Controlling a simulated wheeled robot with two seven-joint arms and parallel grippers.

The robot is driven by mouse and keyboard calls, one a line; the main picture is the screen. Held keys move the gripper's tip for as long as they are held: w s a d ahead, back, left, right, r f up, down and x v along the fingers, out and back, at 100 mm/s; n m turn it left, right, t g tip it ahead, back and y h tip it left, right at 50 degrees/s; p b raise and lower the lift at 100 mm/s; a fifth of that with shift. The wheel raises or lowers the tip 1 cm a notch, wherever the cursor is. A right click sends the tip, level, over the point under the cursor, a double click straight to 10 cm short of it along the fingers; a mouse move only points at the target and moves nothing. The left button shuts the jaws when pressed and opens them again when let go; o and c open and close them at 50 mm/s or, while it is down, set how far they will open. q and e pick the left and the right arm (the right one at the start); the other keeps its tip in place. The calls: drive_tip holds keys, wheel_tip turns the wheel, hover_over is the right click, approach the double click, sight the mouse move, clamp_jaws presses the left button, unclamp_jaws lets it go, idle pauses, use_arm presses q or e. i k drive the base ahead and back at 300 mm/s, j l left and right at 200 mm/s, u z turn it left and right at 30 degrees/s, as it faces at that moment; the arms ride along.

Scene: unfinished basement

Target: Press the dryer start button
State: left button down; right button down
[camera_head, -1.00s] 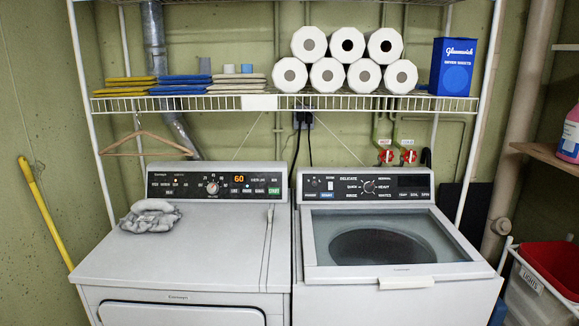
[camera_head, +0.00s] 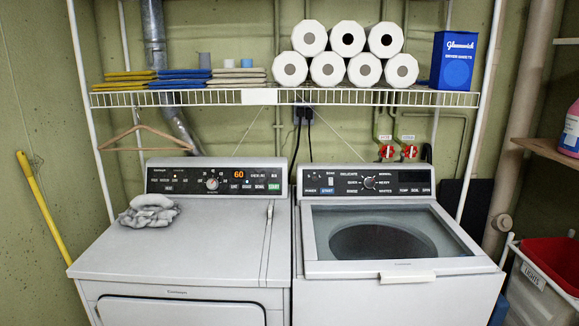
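The dryer (camera_head: 180,262) is the white machine on the left, with a solid front door and a dark control panel (camera_head: 217,180) along its back. A round knob (camera_head: 212,184) sits mid-panel beside an orange display reading 60. The green start button (camera_head: 274,187) is at the panel's right end, in a row of small buttons. A grey crumpled cloth (camera_head: 149,211) lies on the dryer top at the left, below the panel. Neither of my grippers is in view.
The washer (camera_head: 390,240) stands right of the dryer, with its own blue start button (camera_head: 327,190). A wire shelf (camera_head: 258,97) above holds paper rolls, folded cloths and a blue box (camera_head: 455,60). A hanger (camera_head: 145,138) hangs at left. The dryer top's middle is clear.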

sight(270, 186)
drive_tip(key=i+l, duration=0.15)
drive_tip(key=i, duration=0.25)
drive_tip(key=i+l, duration=0.15)
drive_tip(key=i, duration=0.3)
drive_tip(key=i+l, duration=0.15)
drive_tip(key=i, duration=0.25)
